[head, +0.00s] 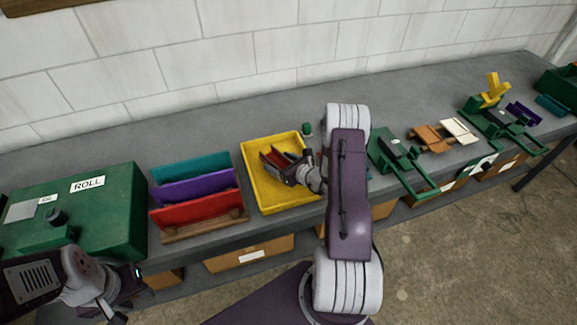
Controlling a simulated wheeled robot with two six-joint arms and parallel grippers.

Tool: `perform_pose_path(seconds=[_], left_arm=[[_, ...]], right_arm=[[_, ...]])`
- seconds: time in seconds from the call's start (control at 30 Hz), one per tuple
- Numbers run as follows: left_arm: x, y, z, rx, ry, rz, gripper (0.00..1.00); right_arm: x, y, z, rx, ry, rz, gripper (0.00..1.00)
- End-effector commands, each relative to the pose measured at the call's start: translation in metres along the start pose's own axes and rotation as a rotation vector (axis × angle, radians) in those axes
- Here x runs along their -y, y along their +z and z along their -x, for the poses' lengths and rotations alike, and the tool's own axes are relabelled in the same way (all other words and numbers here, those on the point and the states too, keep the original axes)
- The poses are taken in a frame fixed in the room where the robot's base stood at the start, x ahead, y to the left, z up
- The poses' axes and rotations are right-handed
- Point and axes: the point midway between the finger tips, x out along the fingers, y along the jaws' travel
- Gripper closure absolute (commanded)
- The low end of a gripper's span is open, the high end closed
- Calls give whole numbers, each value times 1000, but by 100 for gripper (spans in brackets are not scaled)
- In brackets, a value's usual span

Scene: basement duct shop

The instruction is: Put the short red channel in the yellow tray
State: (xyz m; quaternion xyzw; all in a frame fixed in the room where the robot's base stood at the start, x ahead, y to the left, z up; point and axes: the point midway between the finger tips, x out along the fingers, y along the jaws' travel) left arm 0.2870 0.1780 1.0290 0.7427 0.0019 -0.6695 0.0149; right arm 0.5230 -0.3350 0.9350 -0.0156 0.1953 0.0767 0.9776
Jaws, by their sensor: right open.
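The yellow tray (249,177) sits on the grey bench, left of the middle of the head view. A short red channel (272,159) lies inside it, partly hidden behind my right gripper (272,172). My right gripper is open, low over the tray and right at the red piece; whether it touches the piece I cannot tell. My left gripper (125,300) hangs at the lower left, in front of the bench and away from the tray. Its fingers are too small and dark to read.
A wooden rack (205,229) left of the tray holds teal, purple and red channels. A green ROLL machine (110,218) stands further left. A small green object (307,129) is behind the tray. Green bench tools (397,150) and brown and white pieces are to the right.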

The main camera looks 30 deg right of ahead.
Motion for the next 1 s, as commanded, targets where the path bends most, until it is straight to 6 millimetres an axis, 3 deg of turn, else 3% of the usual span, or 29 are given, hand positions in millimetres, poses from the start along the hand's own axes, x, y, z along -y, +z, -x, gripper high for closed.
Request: perform_pose_path(seconds=[0.4, 0.6, 0.77, 0.87, 0.93, 1.0], left_arm=[[0, 1, -12, 1, 0, 0, 64], [0, 2, -13, 1, 0, 0, 64], [0, 2, -13, 1, 0, 0, 64], [0, 1, -12, 1, 0, 0, 64], [0, 1, -12, 1, 0, 0, 64], [0, 1, -12, 0, 0, 0, 64]], right_arm=[[1, -1, 90, 1, -5, -1, 24], [0, -1, 109, 1, -1, -1, 24], [-3, 1, 110, 0, 11, 6, 24], [-43, 13, 106, -12, 155, 95, 24], [-107, 23, 110, -42, 393, 260, 24], [-183, 18, 136, -96, 710, 530, 24]])
